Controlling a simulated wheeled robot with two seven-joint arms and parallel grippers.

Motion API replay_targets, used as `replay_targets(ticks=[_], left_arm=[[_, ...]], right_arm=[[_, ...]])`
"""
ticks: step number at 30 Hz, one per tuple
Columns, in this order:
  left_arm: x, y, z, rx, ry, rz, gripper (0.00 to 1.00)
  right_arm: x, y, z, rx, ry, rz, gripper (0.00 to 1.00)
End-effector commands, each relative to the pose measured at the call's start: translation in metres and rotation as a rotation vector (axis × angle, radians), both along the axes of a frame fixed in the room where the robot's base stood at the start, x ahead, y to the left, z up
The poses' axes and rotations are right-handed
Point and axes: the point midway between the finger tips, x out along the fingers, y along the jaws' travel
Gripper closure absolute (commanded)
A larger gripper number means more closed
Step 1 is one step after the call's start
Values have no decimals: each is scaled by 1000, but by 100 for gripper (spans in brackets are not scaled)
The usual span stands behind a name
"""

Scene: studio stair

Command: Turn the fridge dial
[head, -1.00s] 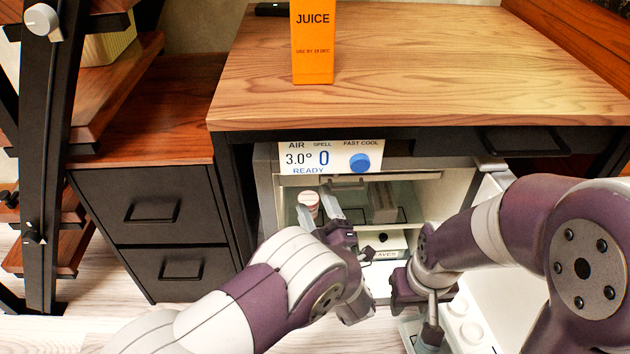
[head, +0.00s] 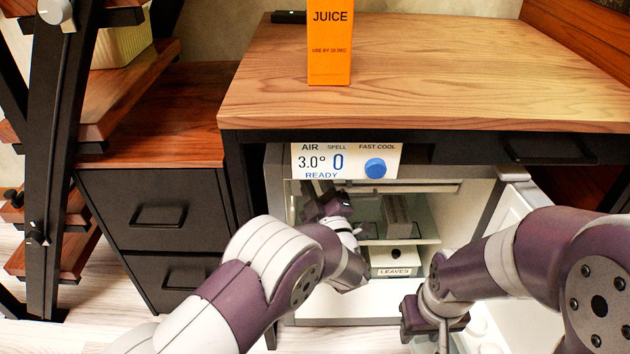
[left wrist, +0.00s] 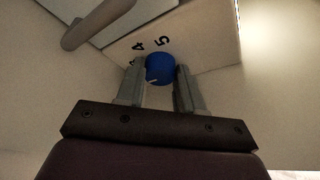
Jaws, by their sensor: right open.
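The fridge dial is a small round blue knob (left wrist: 160,69) in the left wrist view, on a pale panel (left wrist: 205,40) with the numbers 4 and 5 beside it. My left gripper (left wrist: 160,75) has its fingers apart, one on each side of the knob; a narrow gap seems to show, and I cannot tell how deep the knob sits between the tips. In the head view my left gripper (head: 318,190) reaches into the upper left of the open fridge (head: 345,321), and the knob is hidden there. My right gripper (head: 428,338) is open at the lower right, near the fridge door.
A glass shelf (head: 410,238) and a LEAVES box (head: 394,262) are inside. The fridge door (head: 508,212) stands open at right. Orange juice (head: 330,45) stands on the desk (head: 470,70).

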Motion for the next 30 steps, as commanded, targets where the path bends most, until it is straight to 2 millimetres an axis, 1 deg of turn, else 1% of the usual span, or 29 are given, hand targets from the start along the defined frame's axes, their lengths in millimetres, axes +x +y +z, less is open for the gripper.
replay_targets(ticks=[2, 4, 7, 10, 17, 18, 20, 28, 30], left_arm=[[0, 1, 3, 80, 5, 0, 94], [0, 4, 5, 221, 6, 0, 94], [0, 5, 2, 403, 5, 0, 94], [0, 5, -3, 491, 4, -1, 94], [-1, 5, -5, 498, 2, -1, 93], [-1, 5, -5, 497, 2, -1, 57], [-1, 5, -5, 497, 2, -1, 37], [-1, 5, -4, 495, 1, 0, 37], [-4, 4, -4, 495, 2, -1, 37]], right_arm=[[0, 0, 13, 0, 0, 0, 57], [0, 0, 28, 0, 0, 0, 57], [0, 0, 41, 0, -1, 0, 57], [0, 0, 42, 0, 0, 0, 57], [0, 0, 39, 0, 0, 0, 57], [0, 0, 39, 0, 0, 0, 57], [0, 0, 39, 0, 0, 0, 57], [0, 0, 40, 0, 0, 0, 57], [0, 0, 43, 0, 0, 0, 57]])
